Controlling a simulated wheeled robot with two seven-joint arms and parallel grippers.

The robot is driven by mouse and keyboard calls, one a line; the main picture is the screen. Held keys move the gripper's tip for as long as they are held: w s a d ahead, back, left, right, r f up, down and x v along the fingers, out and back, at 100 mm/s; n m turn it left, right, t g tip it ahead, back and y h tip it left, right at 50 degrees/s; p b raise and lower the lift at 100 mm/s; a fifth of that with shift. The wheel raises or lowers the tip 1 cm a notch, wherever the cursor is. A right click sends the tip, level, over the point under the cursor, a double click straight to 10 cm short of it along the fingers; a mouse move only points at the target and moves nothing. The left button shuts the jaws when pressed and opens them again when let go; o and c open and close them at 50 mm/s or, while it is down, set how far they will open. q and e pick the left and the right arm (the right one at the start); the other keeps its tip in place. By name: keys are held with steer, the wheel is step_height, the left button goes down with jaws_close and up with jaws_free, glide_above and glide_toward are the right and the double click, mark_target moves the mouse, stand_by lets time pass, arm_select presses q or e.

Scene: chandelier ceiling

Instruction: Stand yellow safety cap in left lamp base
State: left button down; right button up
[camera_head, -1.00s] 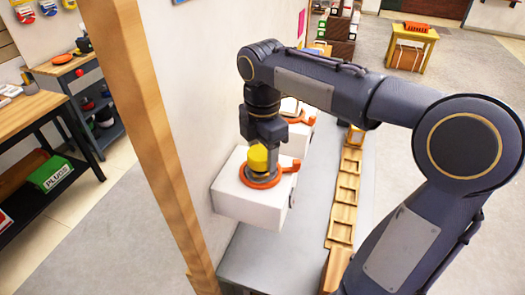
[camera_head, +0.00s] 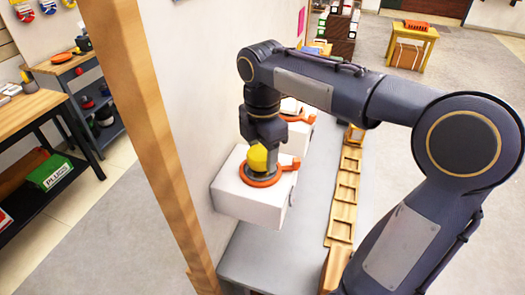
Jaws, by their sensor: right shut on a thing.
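The yellow safety cap (camera_head: 257,157) is upright in my right gripper (camera_head: 262,150), at the end of the arm that comes in from the right. My right gripper is shut on it, pointing down. The cap is at the round lamp base with an orange ring and handle (camera_head: 264,181), on the nearer white box (camera_head: 238,204). I cannot tell whether the cap touches the bottom of the base. A second white box with an orange-ringed base (camera_head: 304,116) stands behind, partly hidden by my arm. My left gripper is not in view.
A wooden post (camera_head: 150,130) stands close on the left, beside a white wall. A row of wooden trays (camera_head: 344,197) runs along the grey bench (camera_head: 300,215) to the right of the boxes. The grey bench top between them is clear.

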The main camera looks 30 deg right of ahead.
steer(key=shift+f+b, duration=0.45)
steer(key=shift+f, duration=0.3)
steer(key=o, duration=1)
steer(key=shift+o, duration=0.2)
step_height(320, 180, up, 8)
steer(key=shift+f, duration=0.1)
